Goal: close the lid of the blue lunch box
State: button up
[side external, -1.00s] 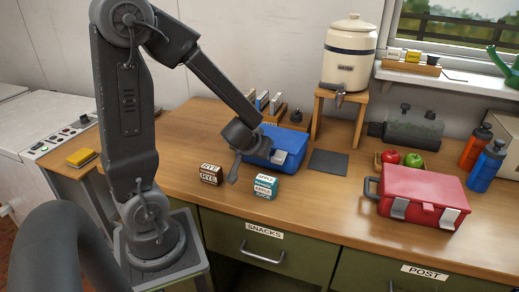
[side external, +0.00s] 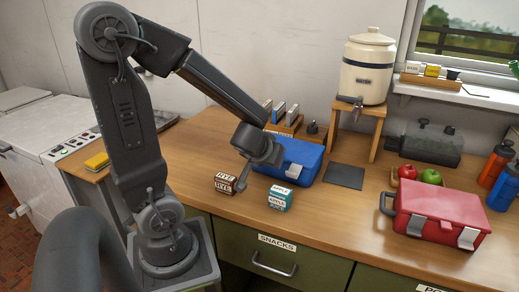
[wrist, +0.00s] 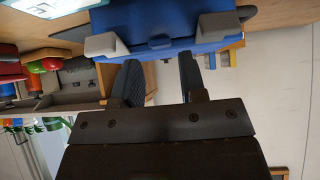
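My gripper (side external: 241,184) is at the box's left front corner, low over the counter. In the wrist view my gripper's fingers (wrist: 158,70) are apart with nothing seen between them. Whether they touch the box is unclear.
A brown RYE box (side external: 225,184) and a teal-and-white apple box (side external: 279,198) stand close in front of the gripper. A red lunch box (side external: 440,210) is at the right. A dark mat (side external: 344,175) and a wooden stand with a crock (side external: 368,68) lie beyond the blue box.

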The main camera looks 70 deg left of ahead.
jog(key=v, duration=1)
jog(key=shift+d, duration=0.1)
dwell(0.3)
jog(key=s+d+r+m+h, duration=0.2)
jog(key=d+m+h, duration=0.1)
jog(key=d, duration=0.3)
jog(key=s+d+r+m+g+h, duration=0.1)
jog(key=s+d+r+m+h, duration=0.1)
jog(key=d+m, duration=0.3)
jog(key=shift+d+h, duration=0.5)
jog(key=shift+d, duration=0.4)
jog(key=shift+f, duration=0.1)
jog(key=shift+c, duration=0.2)
